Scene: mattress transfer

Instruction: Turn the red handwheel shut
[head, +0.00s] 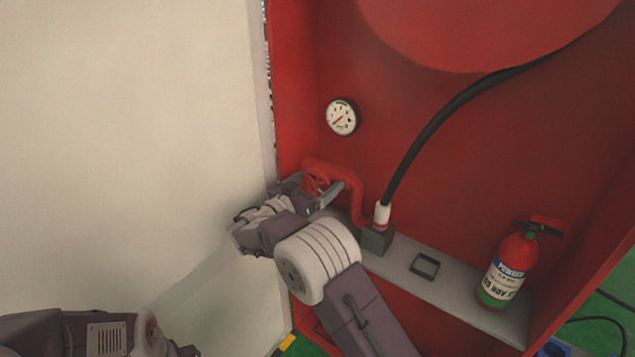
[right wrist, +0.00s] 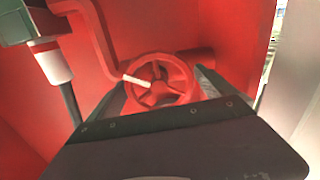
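The red handwheel (head: 316,178) sits on a red pipe low in the red cabinet, left of the hose fitting. In the right wrist view the handwheel (right wrist: 161,82) is spoked, with a small white bar pointing left from its hub. My right gripper (head: 318,189) is at the handwheel, one finger on each side of its rim. In the right wrist view my right gripper (right wrist: 161,83) shows no clear gap between fingers and rim. The near edge of the wheel is hidden by the gripper body. My left gripper is out of view; only part of my left arm shows at lower left.
A pressure gauge (head: 341,117) is on the back wall above the wheel. A black hose (head: 433,128) runs up from a white fitting (head: 382,215). A grey shelf (head: 460,292) carries a fire extinguisher (head: 509,268) at right. A pale panel (head: 130,120) stands close on the left.

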